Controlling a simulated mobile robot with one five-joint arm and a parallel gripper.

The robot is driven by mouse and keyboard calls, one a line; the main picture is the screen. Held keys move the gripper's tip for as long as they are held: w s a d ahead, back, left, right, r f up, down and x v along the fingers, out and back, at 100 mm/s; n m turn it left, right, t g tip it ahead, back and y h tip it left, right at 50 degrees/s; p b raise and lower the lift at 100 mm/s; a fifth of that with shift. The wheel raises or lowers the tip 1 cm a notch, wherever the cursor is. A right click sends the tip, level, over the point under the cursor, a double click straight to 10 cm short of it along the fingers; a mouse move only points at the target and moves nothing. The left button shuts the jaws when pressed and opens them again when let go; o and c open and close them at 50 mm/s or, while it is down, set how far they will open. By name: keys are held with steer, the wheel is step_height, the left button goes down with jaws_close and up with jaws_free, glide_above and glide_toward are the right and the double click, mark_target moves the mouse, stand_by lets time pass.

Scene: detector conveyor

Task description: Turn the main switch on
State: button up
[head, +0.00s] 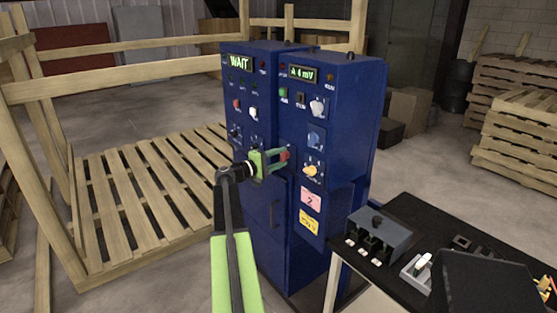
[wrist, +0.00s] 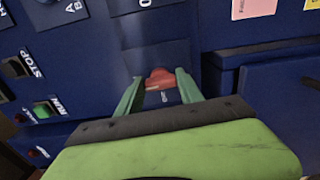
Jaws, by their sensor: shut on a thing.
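A blue control cabinet (head: 352,112) stands in the middle of the head view. A red switch knob, which looks like the main switch, sits on its front and shows in the wrist view (wrist: 160,77). It is partly visible behind my fingers in the head view (head: 285,154). My gripper (head: 277,159) reaches the cabinet front with its green fingers on either side of the knob. The wrist view shows my gripper (wrist: 159,84) shut on the red knob. Part of the knob and the lettering below it are hard to make out.
Displays reading WAIT (head: 239,63) and in mV (head: 302,73) are lit. A yellow knob (head: 310,170) and a blue knob (head: 315,138) are close by on the right. A black table (head: 400,205) with devices stands at right; a wooden pallet (head: 140,195) lies left.

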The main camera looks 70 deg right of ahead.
steer(key=shift+w+d+r+m, duration=0.1)
steer(key=shift+w+m, duration=0.05)
steer(key=shift+m, duration=0.15)
stand_by(0.4)
steer(key=o, duration=1.4)
steer(key=shift+w+a, duration=0.15)
steer(key=shift+a, duration=0.25)
steer(key=v, duration=1.6)
steer(key=shift+a, duration=0.25)
